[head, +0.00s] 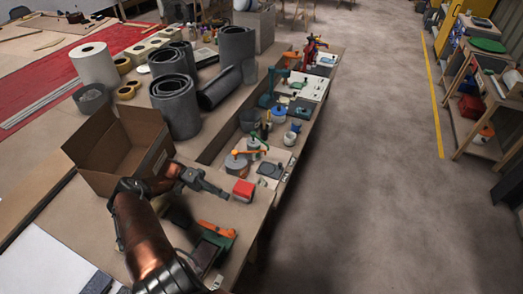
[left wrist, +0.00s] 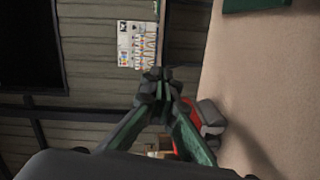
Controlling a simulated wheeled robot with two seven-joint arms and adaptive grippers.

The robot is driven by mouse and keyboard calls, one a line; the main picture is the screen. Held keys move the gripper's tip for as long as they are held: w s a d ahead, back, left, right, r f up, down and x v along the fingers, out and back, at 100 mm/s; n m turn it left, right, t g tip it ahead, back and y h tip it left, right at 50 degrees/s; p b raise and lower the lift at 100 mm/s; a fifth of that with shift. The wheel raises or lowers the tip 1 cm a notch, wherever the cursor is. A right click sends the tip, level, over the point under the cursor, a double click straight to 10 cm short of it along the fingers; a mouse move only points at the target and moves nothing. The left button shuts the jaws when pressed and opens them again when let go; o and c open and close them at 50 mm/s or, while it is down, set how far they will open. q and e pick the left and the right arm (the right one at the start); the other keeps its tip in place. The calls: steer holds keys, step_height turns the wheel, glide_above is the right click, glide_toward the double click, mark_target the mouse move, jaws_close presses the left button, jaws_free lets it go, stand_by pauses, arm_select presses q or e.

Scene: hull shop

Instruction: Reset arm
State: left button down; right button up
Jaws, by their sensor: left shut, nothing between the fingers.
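My copper-coloured left arm (head: 140,230) comes in from the bottom left in the head view. Its left gripper (head: 224,196) is over the near end of the workbench, pointing right, with the red-topped box (head: 243,190) just beyond its tips. In the left wrist view the fingers of the gripper (left wrist: 155,82) meet at the tips with nothing between them. A red and grey thing (left wrist: 207,116) shows beside the fingers there; whether they touch it I cannot tell. My right gripper is in neither view.
An open cardboard box (head: 120,152) stands just left of the gripper. Grey rolls (head: 175,105) stand behind it. Small tools and pots (head: 248,146) line the bench's right side. The floor (head: 365,150) to the right is clear up to the shelves (head: 490,95).

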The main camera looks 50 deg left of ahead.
arm_select(q)
steer(key=shift+d, duration=0.1)
steer(key=shift+s+d+f+p, duration=0.15)
steer(key=shift+d+p, duration=0.45)
steer(key=shift+d, duration=1.05)
steer(key=shift+s+d+f+p, duration=0.15)
steer(key=shift+d+p, duration=0.45)
steer(key=shift+d, duration=1.1)
steer(key=shift+s+d+p, duration=0.15)
steer(key=shift+d+p, duration=0.45)
steer(key=shift+d, duration=1.05)
